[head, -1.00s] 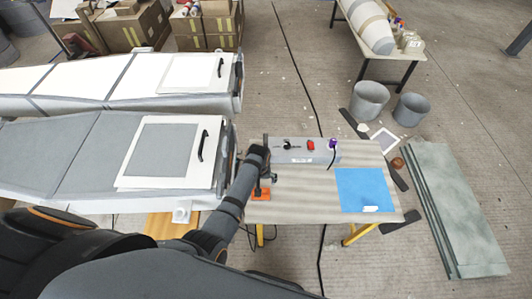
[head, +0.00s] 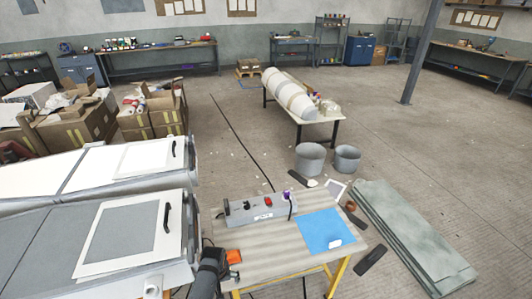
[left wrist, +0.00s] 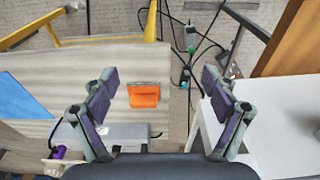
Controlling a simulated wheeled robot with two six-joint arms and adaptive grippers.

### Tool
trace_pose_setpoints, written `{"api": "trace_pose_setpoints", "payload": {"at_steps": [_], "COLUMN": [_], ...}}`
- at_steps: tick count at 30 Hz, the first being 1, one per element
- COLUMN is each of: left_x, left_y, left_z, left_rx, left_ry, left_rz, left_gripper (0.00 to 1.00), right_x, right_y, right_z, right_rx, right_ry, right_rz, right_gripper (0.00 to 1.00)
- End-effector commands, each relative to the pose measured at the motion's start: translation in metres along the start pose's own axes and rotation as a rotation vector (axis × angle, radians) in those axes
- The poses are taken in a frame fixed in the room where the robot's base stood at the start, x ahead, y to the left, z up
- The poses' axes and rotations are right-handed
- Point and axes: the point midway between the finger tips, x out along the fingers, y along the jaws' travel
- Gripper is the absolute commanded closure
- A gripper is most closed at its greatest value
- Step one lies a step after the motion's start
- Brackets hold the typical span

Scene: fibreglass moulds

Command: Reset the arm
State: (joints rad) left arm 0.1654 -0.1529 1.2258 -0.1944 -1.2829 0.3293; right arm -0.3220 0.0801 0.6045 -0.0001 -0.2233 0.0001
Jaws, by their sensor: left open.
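My left gripper (left wrist: 160,82) is open and empty in the left wrist view, with its two fingers wide apart. An orange block-like thing (left wrist: 145,95) lies on the table between and beyond the fingers, not gripped. In the head view my left arm (head: 212,262) comes up at the bottom, beside the table's left front corner, and the orange thing (head: 234,257) is just right of it. The fingertips are hard to make out there. My right gripper is not in view.
The table (head: 280,240) holds a grey switch box (head: 250,215) and a blue sheet (head: 322,229). Grey-white moulds (head: 110,240) stand close on the left. Cables (left wrist: 190,50) hang or lie past the table edge.

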Motion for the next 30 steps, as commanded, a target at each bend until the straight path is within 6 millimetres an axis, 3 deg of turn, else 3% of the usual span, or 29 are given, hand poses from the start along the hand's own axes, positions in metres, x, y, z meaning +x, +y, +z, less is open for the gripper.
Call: {"api": "trace_pose_setpoints", "payload": {"at_steps": [3, 7, 13, 17, 20, 24, 27, 30], "left_x": [0.025, 0.052, 0.111, 0.159, 0.205, 0.267, 0.291, 0.302], "left_y": [-0.006, -0.015, -0.037, -0.059, -0.086, -0.14, -0.174, -0.199], "left_z": [0.014, 0.031, 0.073, 0.116, 0.166, 0.256, 0.31, 0.348], "left_rx": [0.017, 0.039, 0.086, 0.124, 0.161, 0.221, 0.256, 0.281], "left_ry": [-0.003, -0.005, -0.01, -0.014, -0.021, -0.025, -0.022, -0.017], "left_rz": [-0.001, 0.0, 0.0, 0.0, -0.003, -0.015, -0.025, -0.035], "left_gripper": [0.14, 0.14, 0.14, 0.14, 0.14, 0.14, 0.14, 0.14], "right_x": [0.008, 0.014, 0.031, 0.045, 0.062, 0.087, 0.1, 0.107], "right_y": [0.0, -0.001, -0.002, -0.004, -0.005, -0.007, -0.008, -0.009], "right_z": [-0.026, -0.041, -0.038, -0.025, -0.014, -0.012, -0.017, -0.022], "right_rx": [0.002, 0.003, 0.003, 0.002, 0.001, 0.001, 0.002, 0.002], "right_ry": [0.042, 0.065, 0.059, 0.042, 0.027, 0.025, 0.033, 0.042], "right_rz": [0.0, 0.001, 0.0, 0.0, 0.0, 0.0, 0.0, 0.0], "right_gripper": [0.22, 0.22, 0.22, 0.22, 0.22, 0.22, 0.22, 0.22]}}
